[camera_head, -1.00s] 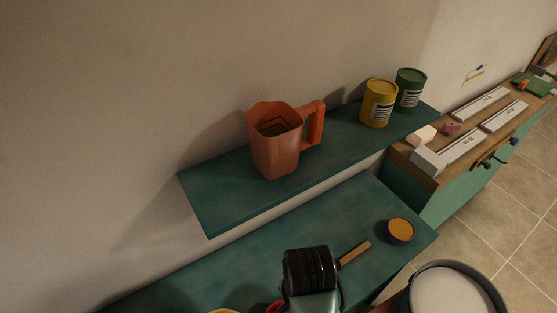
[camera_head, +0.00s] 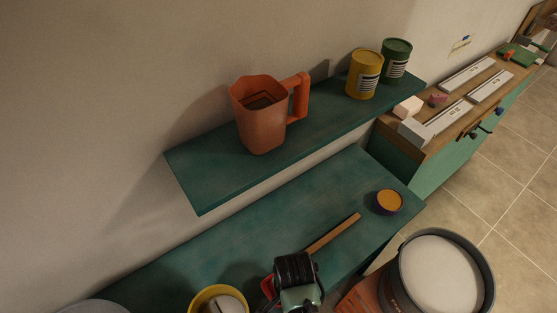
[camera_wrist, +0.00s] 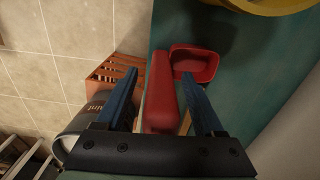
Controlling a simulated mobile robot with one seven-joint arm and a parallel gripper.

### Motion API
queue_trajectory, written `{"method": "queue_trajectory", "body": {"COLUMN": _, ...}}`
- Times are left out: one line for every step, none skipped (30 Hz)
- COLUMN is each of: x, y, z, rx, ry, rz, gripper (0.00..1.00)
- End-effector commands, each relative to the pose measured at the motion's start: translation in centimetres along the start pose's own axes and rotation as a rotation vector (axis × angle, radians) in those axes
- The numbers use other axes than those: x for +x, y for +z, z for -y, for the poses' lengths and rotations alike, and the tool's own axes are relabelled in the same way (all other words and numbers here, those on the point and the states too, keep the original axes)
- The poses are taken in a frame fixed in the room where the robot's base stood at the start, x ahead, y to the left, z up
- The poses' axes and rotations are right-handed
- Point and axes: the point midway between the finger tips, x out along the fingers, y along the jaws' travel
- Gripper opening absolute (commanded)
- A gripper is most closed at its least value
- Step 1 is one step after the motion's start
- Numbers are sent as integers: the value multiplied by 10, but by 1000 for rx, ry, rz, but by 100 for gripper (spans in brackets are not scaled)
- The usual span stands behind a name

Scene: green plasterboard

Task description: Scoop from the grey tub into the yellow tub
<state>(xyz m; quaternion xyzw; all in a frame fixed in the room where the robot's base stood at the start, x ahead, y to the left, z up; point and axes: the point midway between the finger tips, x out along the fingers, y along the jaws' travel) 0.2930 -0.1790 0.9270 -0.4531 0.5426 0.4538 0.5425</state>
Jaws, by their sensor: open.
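The yellow tub (camera_head: 213,289) stands on the lower green bench at the bottom edge of the head view, cut off, with something pale inside. Its rim shows at the top right of the wrist view (camera_wrist: 262,8). A grey rim (camera_head: 88,306), perhaps the grey tub, barely shows at the bottom left. A red scoop (camera_wrist: 206,55) lies on the bench, its handle (camera_wrist: 160,92) running between my fingers. My gripper (camera_wrist: 159,75) is open around the handle; whether a finger touches it I cannot tell. In the head view my wrist hides most of the scoop.
A wooden stick (camera_head: 333,233) and a small orange-topped pot (camera_head: 389,201) lie on the bench. An orange jug (camera_head: 262,125), a yellow can (camera_head: 364,75) and a green can (camera_head: 397,60) stand on the shelf above.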

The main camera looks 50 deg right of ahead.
Motion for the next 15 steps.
{"method": "queue_trajectory", "body": {"x": 1, "y": 0, "z": 0, "rx": 0, "ry": -1, "rz": -1, "gripper": 70}}
{"method": "queue_trajectory", "body": {"x": 2, "y": 0, "z": 0, "rx": 0, "ry": -1, "rz": -1, "gripper": 70}}
{"method": "queue_trajectory", "body": {"x": 2, "y": 0, "z": 0, "rx": 0, "ry": -1, "rz": -1, "gripper": 70}}
{"method": "queue_trajectory", "body": {"x": 2, "y": 0, "z": 0, "rx": 0, "ry": -2, "rz": -1, "gripper": 70}}
{"method": "queue_trajectory", "body": {"x": 2, "y": 0, "z": 0, "rx": 0, "ry": -2, "rz": -1, "gripper": 70}}
{"method": "queue_trajectory", "body": {"x": 2, "y": 0, "z": 0, "rx": 0, "ry": -1, "rz": -1, "gripper": 70}}
{"method": "queue_trajectory", "body": {"x": 2, "y": 0, "z": 0, "rx": 0, "ry": -1, "rz": -1, "gripper": 70}}
{"method": "queue_trajectory", "body": {"x": 2, "y": 0, "z": 0, "rx": 0, "ry": -1, "rz": -1, "gripper": 66}}
{"method": "queue_trajectory", "body": {"x": 2, "y": 0, "z": 0, "rx": 0, "ry": -1, "rz": -1, "gripper": 59}}
{"method": "queue_trajectory", "body": {"x": 2, "y": 0, "z": 0, "rx": 0, "ry": -1, "rz": -1, "gripper": 54}}
{"method": "queue_trajectory", "body": {"x": 2, "y": 0, "z": 0, "rx": 0, "ry": -1, "rz": -1, "gripper": 48}}
{"method": "queue_trajectory", "body": {"x": 2, "y": 0, "z": 0, "rx": 0, "ry": -1, "rz": -1, "gripper": 41}}
{"method": "queue_trajectory", "body": {"x": 2, "y": 0, "z": 0, "rx": 0, "ry": -1, "rz": -1, "gripper": 36}}
{"method": "queue_trajectory", "body": {"x": 2, "y": 0, "z": 0, "rx": 0, "ry": -1, "rz": -1, "gripper": 30}}
{"method": "queue_trajectory", "body": {"x": 2, "y": 0, "z": 0, "rx": 0, "ry": -1, "rz": -1, "gripper": 23}}
